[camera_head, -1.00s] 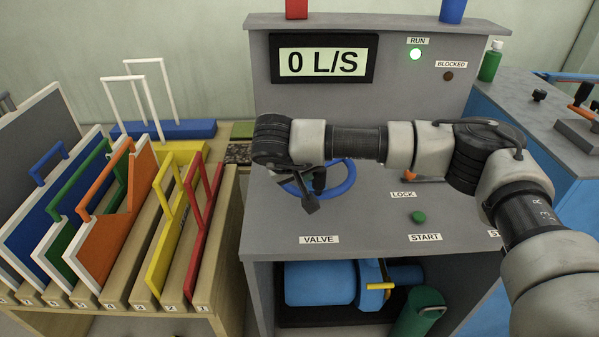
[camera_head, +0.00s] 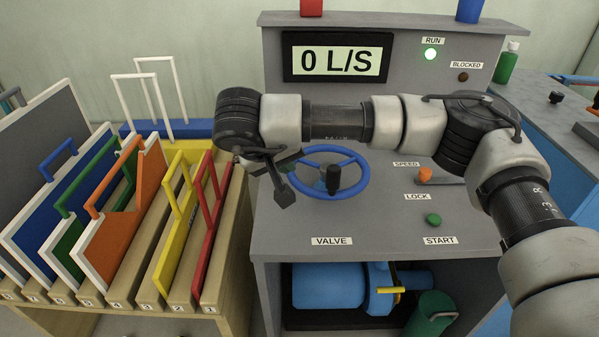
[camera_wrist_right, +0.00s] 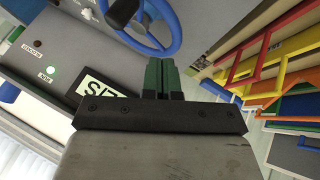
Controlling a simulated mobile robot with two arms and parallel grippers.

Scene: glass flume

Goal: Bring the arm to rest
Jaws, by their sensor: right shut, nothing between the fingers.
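My right arm reaches in from the right in the head view, across the front of the grey control console (camera_head: 400,215). My right gripper (camera_head: 282,180) hangs at the left side of the console, left of the blue valve wheel (camera_head: 352,185). It is shut and empty, and its fingers appear apart from the wheel. In the right wrist view the gripper's green fingertips (camera_wrist_right: 160,65) lie together with nothing between them. The blue wheel (camera_wrist_right: 172,40) shows just beyond them there. My left gripper is not in view.
The display (camera_head: 338,61) reads 0 L/S and the green RUN lamp (camera_head: 430,54) is lit. A wooden rack (camera_head: 238,235) of coloured framed gates stands left, with the red gate (camera_head: 210,215) nearest my gripper.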

